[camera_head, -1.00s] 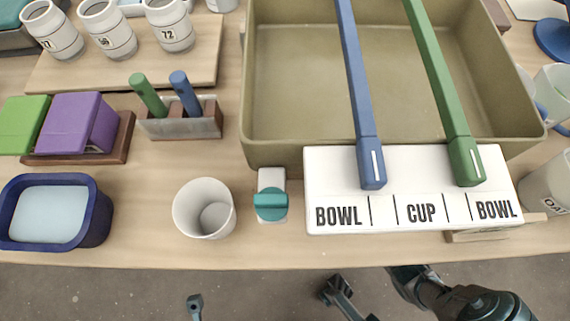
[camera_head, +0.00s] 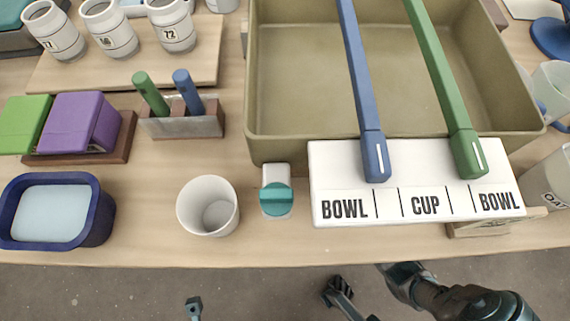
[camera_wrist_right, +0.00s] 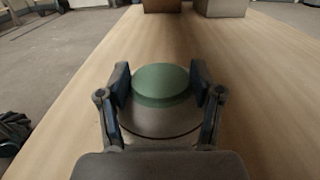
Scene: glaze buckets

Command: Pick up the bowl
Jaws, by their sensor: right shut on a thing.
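In the right wrist view, my right gripper (camera_wrist_right: 160,84) has its two dark fingers closed on opposite sides of a round green-topped thing (camera_wrist_right: 160,80). A wider grey round part shows below the green top; I cannot tell whether this thing is a bowl. No plain bowl shows in the head view. A white card (camera_head: 420,182) there reads BOWL, CUP, BOWL, and the ends of a blue bar (camera_head: 362,90) and a green bar (camera_head: 440,80) lie over it. My left gripper is not clearly seen.
A large olive basin (camera_head: 300,80) fills the back middle. A white cup (camera_head: 208,206), a teal-topped piece (camera_head: 277,198) and a blue tub (camera_head: 100,215) stand near the front edge. Numbered jars (camera_head: 105,28) are at the back left. Bare wood (camera_head: 150,190) lies between the tub and the cup.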

